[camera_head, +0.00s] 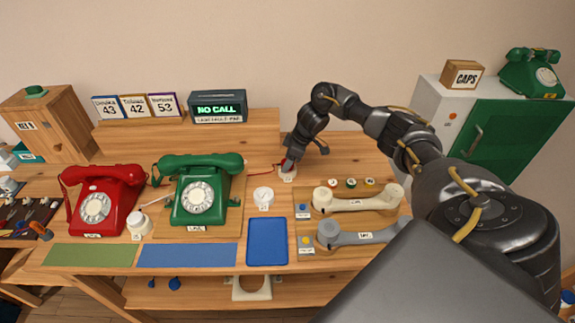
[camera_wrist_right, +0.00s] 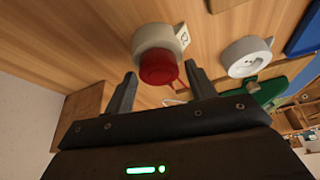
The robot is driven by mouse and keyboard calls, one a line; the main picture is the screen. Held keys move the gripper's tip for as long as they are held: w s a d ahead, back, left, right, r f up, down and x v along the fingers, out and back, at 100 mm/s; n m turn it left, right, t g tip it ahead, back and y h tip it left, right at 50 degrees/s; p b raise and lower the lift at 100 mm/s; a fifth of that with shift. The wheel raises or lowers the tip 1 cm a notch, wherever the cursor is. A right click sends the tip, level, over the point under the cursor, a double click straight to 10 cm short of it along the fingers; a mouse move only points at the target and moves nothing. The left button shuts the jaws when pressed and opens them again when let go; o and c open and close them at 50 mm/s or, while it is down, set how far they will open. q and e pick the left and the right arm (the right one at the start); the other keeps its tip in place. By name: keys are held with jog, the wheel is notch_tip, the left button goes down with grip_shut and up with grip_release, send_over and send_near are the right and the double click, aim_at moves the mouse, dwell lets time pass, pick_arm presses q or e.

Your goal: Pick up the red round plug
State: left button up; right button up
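The red round plug (camera_wrist_right: 158,68) sits on a white round socket (camera_wrist_right: 150,36) with a small label tag, in the right wrist view. In the head view the plug is mostly hidden by my right gripper (camera_head: 289,160), and the white socket (camera_head: 287,175) shows just below the fingers. My right gripper, in the right wrist view (camera_wrist_right: 160,88), is open, with one finger on each side of the plug. Whether the fingertips touch it I cannot tell. A thin red cord runs from the plug. My left gripper is not in view.
A second white socket (camera_head: 263,197) stands nearby. A green phone (camera_head: 198,190) and a red phone (camera_head: 101,200) stand to the left. A blue tray (camera_head: 267,242) lies in front. A cream handset (camera_head: 357,198) and a grey handset (camera_head: 352,235) lie on the right.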

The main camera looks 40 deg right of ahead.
jog(key=c, duration=0.7)
jog(key=shift+o, duration=0.2)
